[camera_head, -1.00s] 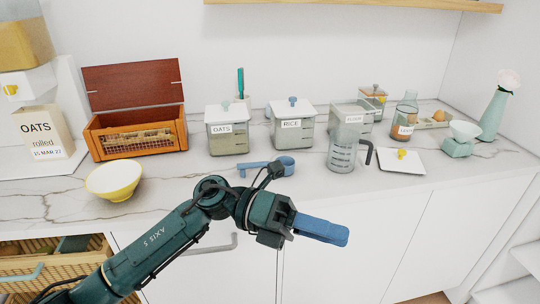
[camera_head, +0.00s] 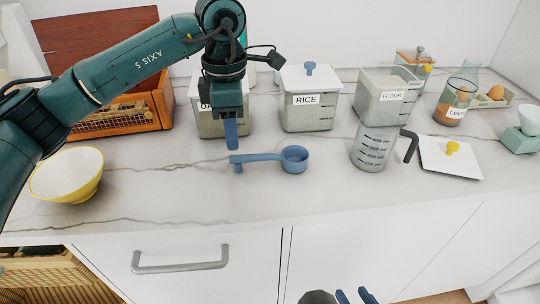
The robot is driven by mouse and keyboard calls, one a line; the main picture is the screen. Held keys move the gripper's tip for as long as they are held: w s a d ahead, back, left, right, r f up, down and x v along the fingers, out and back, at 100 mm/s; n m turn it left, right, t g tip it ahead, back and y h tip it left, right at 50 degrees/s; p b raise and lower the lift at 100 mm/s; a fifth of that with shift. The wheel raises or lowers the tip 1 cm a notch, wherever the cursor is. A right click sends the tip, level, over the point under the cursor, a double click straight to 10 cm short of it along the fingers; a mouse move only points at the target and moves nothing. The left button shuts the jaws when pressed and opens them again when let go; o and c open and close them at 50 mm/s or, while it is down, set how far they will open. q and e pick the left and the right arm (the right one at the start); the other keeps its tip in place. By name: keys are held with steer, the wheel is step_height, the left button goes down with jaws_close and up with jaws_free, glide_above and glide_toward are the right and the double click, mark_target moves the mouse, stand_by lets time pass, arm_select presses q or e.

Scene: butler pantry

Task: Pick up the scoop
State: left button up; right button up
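The blue scoop (camera_head: 294,158) lies on the marble counter in the head view, its round cup at the right and its handle pointing left. My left gripper (camera_head: 231,140) points down, with its blue fingertips right by the left end of the handle. Its fingers overlap from this side, so their gap is hidden, and I cannot tell whether they touch the handle. My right gripper (camera_head: 355,297) shows only at the bottom edge, its two blue fingers apart with nothing seen between them, away from the counter.
Behind the scoop stand the oats canister (camera_head: 207,124), partly hidden by my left arm, and the RICE canister (camera_head: 306,112). A measuring jug (camera_head: 372,147) stands to the right, near a flour canister (camera_head: 388,96). A yellow-white bowl (camera_head: 66,177) sits at the left. The counter front is clear.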

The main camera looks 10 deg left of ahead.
mark_target(239, 156)
arm_select(q)
steer(key=f, duration=0.5)
steer(key=f+p, duration=0.1)
steer(key=f, duration=0.2)
steer(key=shift+w+d+f, duration=0.3)
steer(key=shift+f, duration=0.05)
steer(key=shift+c, duration=0.3)
jaws_close()
